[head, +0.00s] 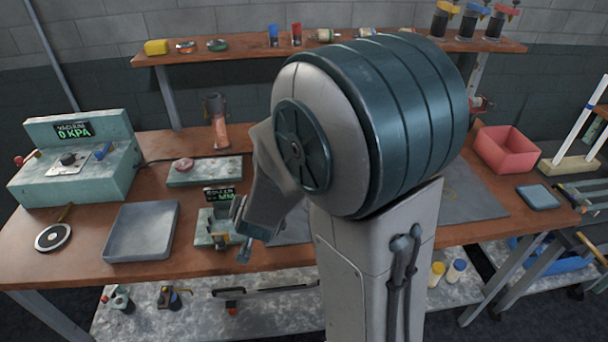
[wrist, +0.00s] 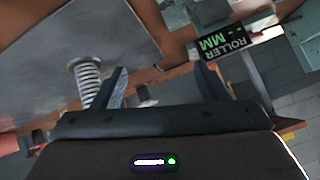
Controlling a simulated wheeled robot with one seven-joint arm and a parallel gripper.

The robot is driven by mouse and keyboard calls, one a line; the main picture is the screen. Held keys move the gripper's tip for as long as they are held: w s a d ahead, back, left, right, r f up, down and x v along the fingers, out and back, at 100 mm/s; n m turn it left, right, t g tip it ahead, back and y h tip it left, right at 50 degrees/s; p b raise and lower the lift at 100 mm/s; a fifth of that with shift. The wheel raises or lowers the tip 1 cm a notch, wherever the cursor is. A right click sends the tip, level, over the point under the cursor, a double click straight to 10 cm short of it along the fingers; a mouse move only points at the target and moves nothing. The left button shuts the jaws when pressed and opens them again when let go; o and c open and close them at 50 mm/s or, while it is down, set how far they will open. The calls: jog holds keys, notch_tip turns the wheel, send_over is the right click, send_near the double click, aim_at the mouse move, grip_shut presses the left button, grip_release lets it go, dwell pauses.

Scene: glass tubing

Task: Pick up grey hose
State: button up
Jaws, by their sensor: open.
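A grey ribbed hose (wrist: 88,82) shows in the wrist view, standing out against a grey flat surface on the left. It is beside my gripper (wrist: 161,70), just left of the left finger and not between the fingers. My gripper is open, with a clear gap between its fingers. Whether the left finger touches the hose I cannot tell. In the head view my gripper (head: 243,243) is low over the front of the bench, by the roller device (head: 216,222). I cannot make out the hose there; my arm covers much of the bench.
The roller device's display (wrist: 222,42) is close to the right finger. A grey tray (head: 143,232) and the vacuum unit (head: 75,165) stand to the left on the wooden bench. A red bin (head: 506,150) is at the right. A shelf (head: 240,60) runs along the back.

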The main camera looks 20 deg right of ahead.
jog(key=w+d+f+m+h, duration=0.1)
jog(key=d+h, duration=0.2)
jog(key=d, duration=0.2)
jog(key=w+d+f+m+h+p, duration=0.1)
jog(key=d+h, duration=0.2)
jog(key=d, duration=0.2)
jog(key=w+d+m+h+p, duration=0.1)
jog(key=d+h, duration=0.2)
jog(key=d, duration=0.2)
jog(key=shift+w+f, duration=0.1)
jog(key=shift+f, duration=0.3)
jog(key=p+x, duration=0.2)
jog(key=x, duration=0.2)
jog(key=shift+w+r, duration=0.15)
jog(key=shift+w, duration=0.05)
jog(key=shift+w+d+f, duration=0.25)
jog(key=shift+w+d, duration=0.1)
jog(key=shift+d, duration=0.05)
jog(key=c, duration=1.3)
